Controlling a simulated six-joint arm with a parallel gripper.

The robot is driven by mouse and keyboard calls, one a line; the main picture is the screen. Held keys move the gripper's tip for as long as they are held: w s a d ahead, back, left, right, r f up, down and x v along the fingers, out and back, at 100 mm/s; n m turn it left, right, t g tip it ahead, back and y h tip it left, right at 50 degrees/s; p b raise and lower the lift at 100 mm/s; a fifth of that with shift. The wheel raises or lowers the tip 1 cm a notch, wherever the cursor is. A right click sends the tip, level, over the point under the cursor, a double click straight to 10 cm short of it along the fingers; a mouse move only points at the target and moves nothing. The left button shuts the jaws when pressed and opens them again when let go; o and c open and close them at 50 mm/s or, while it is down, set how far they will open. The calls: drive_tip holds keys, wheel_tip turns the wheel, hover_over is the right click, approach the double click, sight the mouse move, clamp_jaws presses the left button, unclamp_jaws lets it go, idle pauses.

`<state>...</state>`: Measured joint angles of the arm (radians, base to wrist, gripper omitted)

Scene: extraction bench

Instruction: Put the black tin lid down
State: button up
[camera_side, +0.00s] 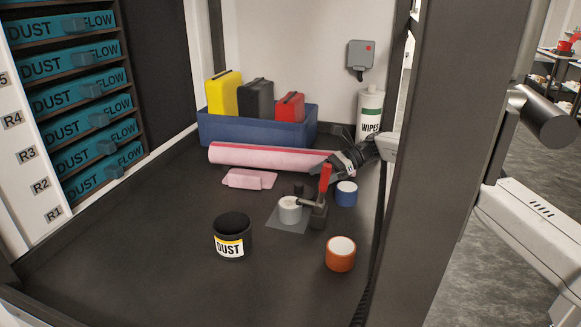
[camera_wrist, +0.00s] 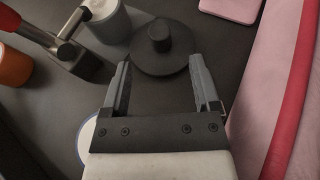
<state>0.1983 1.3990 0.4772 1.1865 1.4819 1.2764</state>
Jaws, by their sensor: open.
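The black tin lid (camera_wrist: 148,61), a flat disc with a round knob, appears to lie flat on the dark bench in the wrist view. In the side view only its knob (camera_side: 298,188) shows clearly, behind the grey tin; the disc is mostly hidden. My gripper (camera_wrist: 160,66) is open, its fingers apart at the near edge of the lid, with nothing gripped. In the side view my gripper (camera_side: 338,166) reaches in from the right. A black tin labelled DUST (camera_side: 232,240) stands at the front left.
A grey tin (camera_side: 289,212) stands by a red-handled clamp (camera_side: 324,185), close to the lid. A blue tin (camera_side: 346,195) and an orange tin (camera_side: 340,256) stand to the right. A pink roll (camera_side: 265,157) and pink cloth (camera_side: 248,179) lie behind.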

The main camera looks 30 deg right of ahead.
sight(305, 191)
drive_tip(key=shift+x, duration=2.5)
drive_tip(key=shift+c, duration=0.2)
clamp_jaws()
